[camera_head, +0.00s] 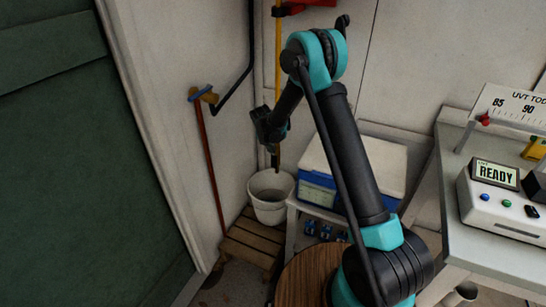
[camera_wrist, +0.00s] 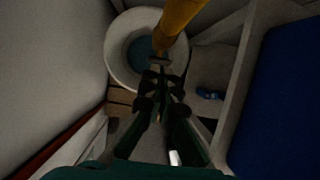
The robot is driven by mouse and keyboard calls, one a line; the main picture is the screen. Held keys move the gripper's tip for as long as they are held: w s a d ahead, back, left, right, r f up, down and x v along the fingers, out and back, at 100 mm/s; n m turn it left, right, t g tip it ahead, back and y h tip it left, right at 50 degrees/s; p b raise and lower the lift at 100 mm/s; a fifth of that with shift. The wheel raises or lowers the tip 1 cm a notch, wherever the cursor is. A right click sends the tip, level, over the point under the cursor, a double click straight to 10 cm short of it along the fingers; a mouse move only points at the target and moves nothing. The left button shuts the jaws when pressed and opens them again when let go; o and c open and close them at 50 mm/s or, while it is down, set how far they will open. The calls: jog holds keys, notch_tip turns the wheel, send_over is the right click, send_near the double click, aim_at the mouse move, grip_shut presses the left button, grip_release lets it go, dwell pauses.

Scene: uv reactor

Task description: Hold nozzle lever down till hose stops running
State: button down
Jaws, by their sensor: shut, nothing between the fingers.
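A yellow hose (camera_head: 278,60) hangs down the wall in the head view, its lower end over a white bucket (camera_head: 270,212). In the wrist view the yellow hose (camera_wrist: 178,22) comes down from the top over the bucket (camera_wrist: 116,48), which has a bluish-grey inside. My gripper (camera_wrist: 158,92) is shut and empty, with its tips just below the hose's lower end. A small grey piece (camera_wrist: 160,62) at that end may be the nozzle lever. I cannot tell whether the gripper touches it, or whether water runs.
The bucket stands on a wooden slatted stool (camera_head: 252,238) in the corner. A blue and white cooler (camera_head: 320,190) is close on the right, on a pale stand. A red-handled tool (camera_head: 207,150) leans at the left wall. A bench (camera_head: 490,245) holds a box reading READY (camera_head: 495,174).

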jog(key=v, duration=0.5)
jog(key=shift+s+a+r, duration=0.2)
jog(key=shift+s+a, duration=0.1)
jog(key=shift+s, duration=0.15)
